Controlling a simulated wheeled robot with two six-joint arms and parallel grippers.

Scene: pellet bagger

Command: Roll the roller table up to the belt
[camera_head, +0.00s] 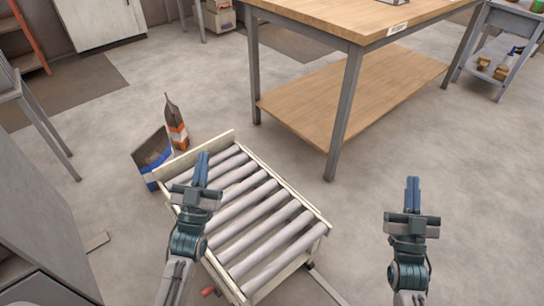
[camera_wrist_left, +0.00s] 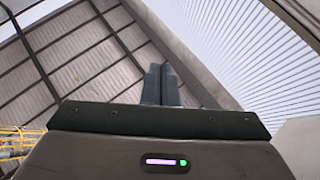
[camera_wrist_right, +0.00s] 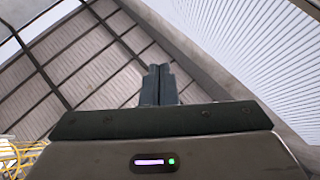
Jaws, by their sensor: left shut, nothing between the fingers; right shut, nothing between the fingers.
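The roller table (camera_head: 262,212) has a cream frame with several grey rollers and stands low in the middle of the head view, angled across the floor. My left gripper (camera_head: 202,156) is shut and empty, and shows in front of the rollers in that view; I cannot tell whether it touches them. Its shut fingers also show in the left wrist view (camera_wrist_left: 160,84), pointing up toward the ceiling. My right gripper (camera_head: 413,181) is shut and empty over bare floor to the right of the roller table. It also shows in the right wrist view (camera_wrist_right: 159,84). I cannot make out the belt.
A wooden workbench (camera_head: 350,92) with a lower shelf stands behind the roller table. A grey cabinet (camera_head: 35,215) is at left.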

